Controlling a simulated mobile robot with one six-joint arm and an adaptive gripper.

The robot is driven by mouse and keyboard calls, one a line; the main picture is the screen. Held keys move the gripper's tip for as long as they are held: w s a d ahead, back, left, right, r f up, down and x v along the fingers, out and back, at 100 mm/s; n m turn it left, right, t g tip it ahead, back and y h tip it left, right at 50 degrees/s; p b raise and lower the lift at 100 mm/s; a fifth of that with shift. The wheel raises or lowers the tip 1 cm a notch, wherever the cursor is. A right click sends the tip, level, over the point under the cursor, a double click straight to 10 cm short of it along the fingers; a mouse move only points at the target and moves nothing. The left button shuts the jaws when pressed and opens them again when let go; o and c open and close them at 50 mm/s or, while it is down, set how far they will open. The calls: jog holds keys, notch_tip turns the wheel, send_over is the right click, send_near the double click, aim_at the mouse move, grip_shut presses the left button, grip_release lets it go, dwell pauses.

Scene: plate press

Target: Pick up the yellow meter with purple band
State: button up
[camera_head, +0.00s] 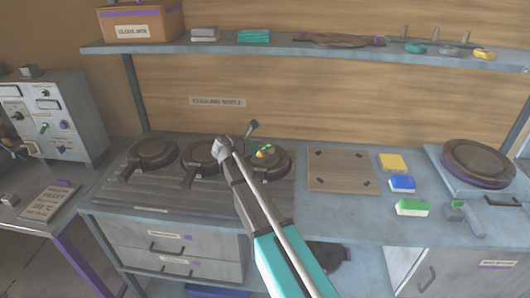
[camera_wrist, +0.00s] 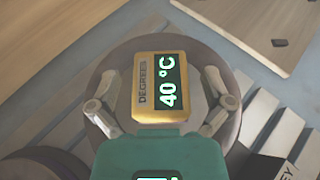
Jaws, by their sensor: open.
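The yellow meter (camera_wrist: 158,88) lies on a dark round plate (camera_wrist: 185,50) in the wrist view. Its green display reads 40 °C, beside a dull strip marked DEGREES; I cannot make out a clear purple band. My gripper (camera_wrist: 160,106) is open, with one grey finger on each side of the meter. A gap shows on the right; on the left the finger is very near, and I cannot tell if it touches. In the head view the meter (camera_head: 261,154) is a small yellow patch on the rightmost round plate (camera_head: 282,164), partly hidden by my arm.
Two more round dark plates (camera_head: 151,152) stand left on the slatted rack (camera_head: 140,192). A square board (camera_head: 340,170) lies to the right, then yellow, blue and green blocks (camera_head: 412,207) and a plate press (camera_head: 478,162). A shelf (camera_head: 300,45) runs above.

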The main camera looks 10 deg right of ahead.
aim_at(265, 146)
jog(key=c, duration=1.2)
jog(key=shift+r, duration=0.1)
jog(key=shift+c, duration=0.3)
notch_tip(265, 146, up, 3)
jog(key=p, duration=0.3)
jog(key=s+a+r+p, duration=0.8)
jog(key=s+r+p, duration=0.1)
jog(key=s+p, duration=0.1)
jog(key=shift+s+r, duration=0.4)
jog(key=shift+s, duration=0.35)
